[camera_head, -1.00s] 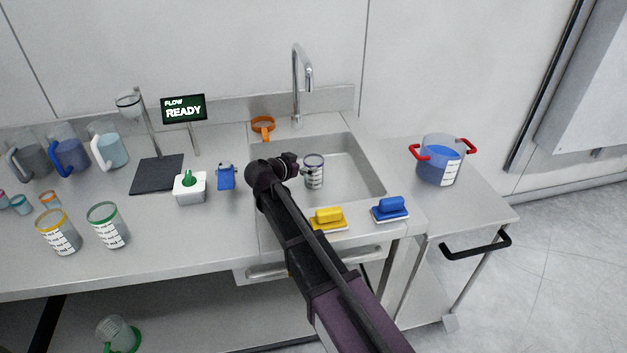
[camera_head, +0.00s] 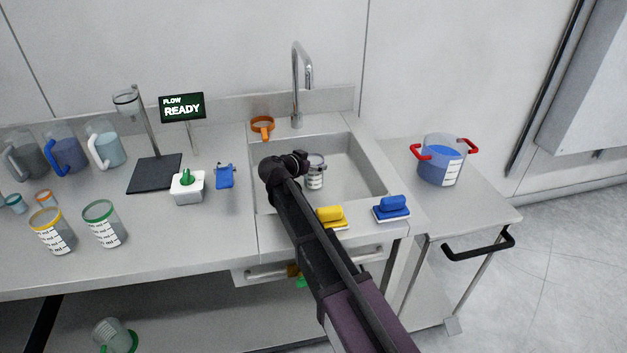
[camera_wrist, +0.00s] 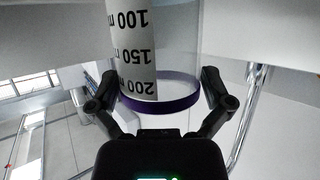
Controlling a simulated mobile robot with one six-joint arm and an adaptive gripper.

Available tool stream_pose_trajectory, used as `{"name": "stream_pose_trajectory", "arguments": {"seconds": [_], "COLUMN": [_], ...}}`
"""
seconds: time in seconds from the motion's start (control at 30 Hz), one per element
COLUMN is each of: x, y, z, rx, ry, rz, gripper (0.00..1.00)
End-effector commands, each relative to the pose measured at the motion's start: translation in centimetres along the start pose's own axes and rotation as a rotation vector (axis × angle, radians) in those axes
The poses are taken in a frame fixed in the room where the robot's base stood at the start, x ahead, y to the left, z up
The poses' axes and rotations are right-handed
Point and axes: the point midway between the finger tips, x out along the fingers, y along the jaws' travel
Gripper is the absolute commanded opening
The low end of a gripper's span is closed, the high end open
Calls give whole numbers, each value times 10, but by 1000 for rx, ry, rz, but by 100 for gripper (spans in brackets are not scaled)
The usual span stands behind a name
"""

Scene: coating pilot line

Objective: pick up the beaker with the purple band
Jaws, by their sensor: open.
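The beaker with the purple band (camera_head: 317,180) is a clear cylinder with a white volume label. In the head view it stands in the sink, partly hidden behind the end of my arm. In the wrist view the beaker (camera_wrist: 180,60) fills the upper middle, with its purple band (camera_wrist: 165,105) nearest my gripper. My gripper (camera_wrist: 157,84) is open, with one finger on each side of the beaker near the band. I cannot tell whether the fingers touch it. In the head view my gripper (camera_head: 300,160) is at the beaker's left side and its fingers are hard to make out.
The sink (camera_head: 355,165) has a faucet (camera_head: 300,75) behind it and an orange-handled item (camera_head: 262,126) at its back left. Yellow (camera_head: 331,215) and blue (camera_head: 391,207) scrubbers lie along the front edge. Yellow-banded (camera_head: 53,232) and green-banded (camera_head: 104,224) beakers stand left. A blue-filled pot (camera_head: 440,165) stands right.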

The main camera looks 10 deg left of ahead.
Motion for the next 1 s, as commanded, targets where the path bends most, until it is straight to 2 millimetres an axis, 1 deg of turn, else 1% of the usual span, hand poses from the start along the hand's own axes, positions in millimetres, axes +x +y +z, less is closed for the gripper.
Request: {"name": "stream_pose_trajectory", "arguments": {"seconds": [0.2,0.23,0.27,0.3,0.37,0.4,0.47,0.5,0.77,1.0], "x": [0,0,0,0,0,0,0,0,0,-3], "y": [0,0,0,0,0,0,0,0,0,0], "z": [0,0,0,0,0,0,0,0,0,-7], "rx": [0,0,0,0,0,0,0,0,0,0], "ry": [0,0,0,0,0,0,0,0,0,0], "rz": [0,0,0,0,0,0,0,0,0,0], "gripper": [100,97,88,76,58,46,29,22,22,22]}}
